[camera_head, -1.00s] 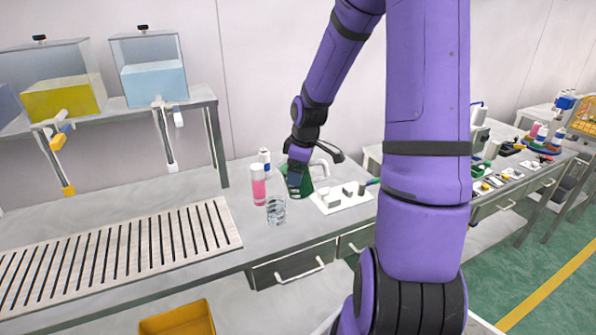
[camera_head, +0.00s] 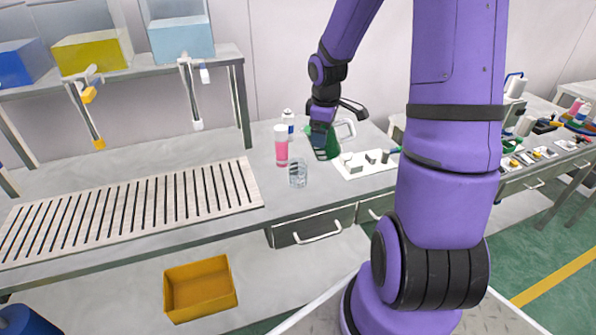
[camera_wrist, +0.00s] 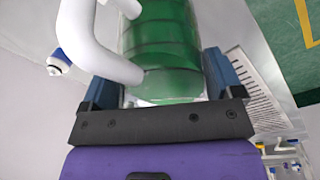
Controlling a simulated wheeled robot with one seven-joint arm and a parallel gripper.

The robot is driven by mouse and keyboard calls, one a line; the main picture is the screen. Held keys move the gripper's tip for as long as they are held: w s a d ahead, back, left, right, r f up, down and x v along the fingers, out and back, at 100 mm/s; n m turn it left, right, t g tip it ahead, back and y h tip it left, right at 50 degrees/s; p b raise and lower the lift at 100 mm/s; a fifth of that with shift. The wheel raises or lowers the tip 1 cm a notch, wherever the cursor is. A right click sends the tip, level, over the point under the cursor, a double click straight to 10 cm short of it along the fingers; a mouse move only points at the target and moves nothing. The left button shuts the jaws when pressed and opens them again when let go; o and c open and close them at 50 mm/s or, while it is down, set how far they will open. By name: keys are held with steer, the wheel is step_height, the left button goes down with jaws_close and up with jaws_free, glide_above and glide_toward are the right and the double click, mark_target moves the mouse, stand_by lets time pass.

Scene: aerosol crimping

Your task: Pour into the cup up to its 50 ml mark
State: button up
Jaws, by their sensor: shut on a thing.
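My gripper (camera_head: 320,140) is shut on a green jug (camera_head: 333,141) with a white handle (camera_head: 346,128). In the wrist view the green jug (camera_wrist: 165,45) fills the space between the blue fingers, and its white handle (camera_wrist: 100,50) curves to the left. The jug is at the table, to the right of the clear cup (camera_head: 298,174) and apart from it. Whether the jug touches the table cannot be told. The cup stands upright near the table's front edge. Its marks and contents are too small to read.
A pink bottle (camera_head: 281,146) and a white bottle (camera_head: 288,122) stand behind the cup. A white board (camera_head: 368,168) with small parts lies to the right. A slatted rack (camera_head: 130,210) covers the table's left. A yellow bin (camera_head: 200,288) is below.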

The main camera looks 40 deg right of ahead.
steer(key=shift+r, duration=0.15)
stand_by(0.4)
steer(key=shift+a+f+g+h, duration=0.1)
steer(key=shift+f+g+h, duration=0.2)
steer(key=shift+h, duration=0.2)
steer(key=shift+f, duration=0.2)
steer(key=shift+w+f+g+h, duration=0.15)
steer(key=shift+f+g+h, duration=0.45)
steer(key=shift+h, duration=0.1)
stand_by(4.5)
steer(key=shift+r, duration=0.1)
steer(key=shift+r+t+y, duration=0.4)
steer(key=shift+r+y, duration=0.1)
steer(key=shift+r, duration=0.05)
steer(key=shift+r+t+y, duration=0.6)
steer(key=shift+r+y, duration=0.2)
